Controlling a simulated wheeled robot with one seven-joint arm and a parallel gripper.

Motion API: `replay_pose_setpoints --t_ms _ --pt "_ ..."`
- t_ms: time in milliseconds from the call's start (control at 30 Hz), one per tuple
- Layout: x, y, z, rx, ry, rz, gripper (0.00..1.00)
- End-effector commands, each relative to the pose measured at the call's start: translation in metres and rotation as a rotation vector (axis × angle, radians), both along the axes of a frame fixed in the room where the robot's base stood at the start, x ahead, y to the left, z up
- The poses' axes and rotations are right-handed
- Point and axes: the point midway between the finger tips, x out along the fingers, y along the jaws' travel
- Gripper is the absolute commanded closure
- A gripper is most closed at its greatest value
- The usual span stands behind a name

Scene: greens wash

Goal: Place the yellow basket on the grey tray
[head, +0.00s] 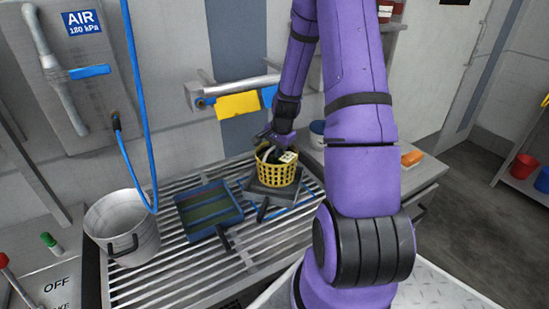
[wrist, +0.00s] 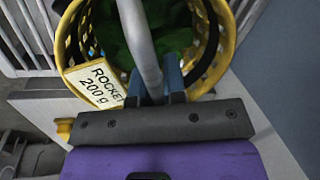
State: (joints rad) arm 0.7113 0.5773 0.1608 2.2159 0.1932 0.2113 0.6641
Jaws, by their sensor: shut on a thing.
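The yellow basket (head: 277,174) is at the right part of the slatted rack in the head view. In the wrist view the basket (wrist: 205,70) holds green leaves and has a white label reading "ROCKET 200 g". My gripper (wrist: 155,88) is shut on the basket's grey arched handle (wrist: 138,40). In the head view my gripper (head: 276,141) is just above the basket, partly hidden by my wrist. A grey tray (head: 260,194) lies directly under the basket. I cannot tell whether the basket touches it or hangs slightly above.
A blue-rimmed tray (head: 184,212) lies on the slatted rack (head: 160,280) left of the basket. A metal pot (head: 138,243) stands further left, with a blue hose (head: 141,110) hanging above it. A yellow cloth (head: 238,106) hangs behind. A bucket (head: 317,134) stands behind right.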

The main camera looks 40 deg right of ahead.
Motion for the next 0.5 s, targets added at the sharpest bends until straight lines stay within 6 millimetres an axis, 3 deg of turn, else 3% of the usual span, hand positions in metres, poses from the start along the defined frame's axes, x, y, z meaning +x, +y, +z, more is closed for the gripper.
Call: replay_pose_setpoints --t_ms 233,500 --pt "0.009 0.0 -0.006 0.001 0.001 0.0 1.0" --pt "0.009 0.0 -0.035 0.001 0.001 0.0 1.0"
